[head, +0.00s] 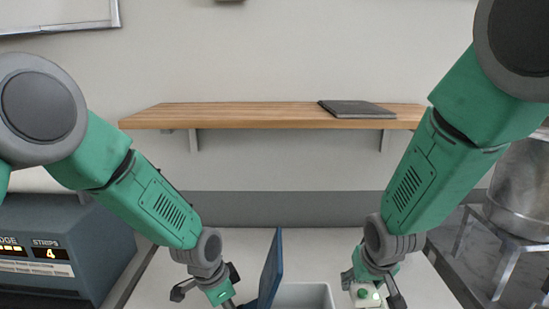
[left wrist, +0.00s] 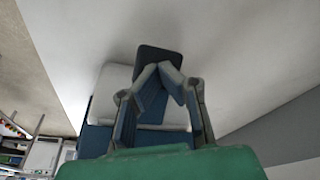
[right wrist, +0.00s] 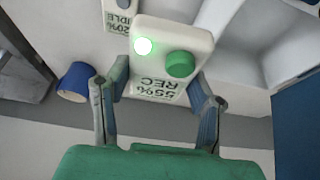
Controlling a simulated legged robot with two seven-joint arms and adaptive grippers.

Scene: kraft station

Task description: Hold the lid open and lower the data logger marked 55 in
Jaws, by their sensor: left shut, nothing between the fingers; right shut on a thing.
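The data logger marked 55 (right wrist: 160,70) is a white block with a green knob, a lit green light and an upside-down label reading 55% REC. My right gripper (right wrist: 157,100) is shut on it. In the head view the logger (head: 365,294) is beside the right side of the white box (head: 303,292). The blue lid (head: 270,270) stands steeply raised at the box's left side; it also shows at the right of the right wrist view (right wrist: 297,125). My left gripper (left wrist: 158,70) is shut and empty, left of the lid (head: 232,303). Whether it touches the lid is unclear.
A second white logger (right wrist: 118,14) reads 20% IDLE. A blue round object (right wrist: 76,80) lies near it. A wooden shelf (head: 260,116) with a dark flat item (head: 356,109) spans the back wall.

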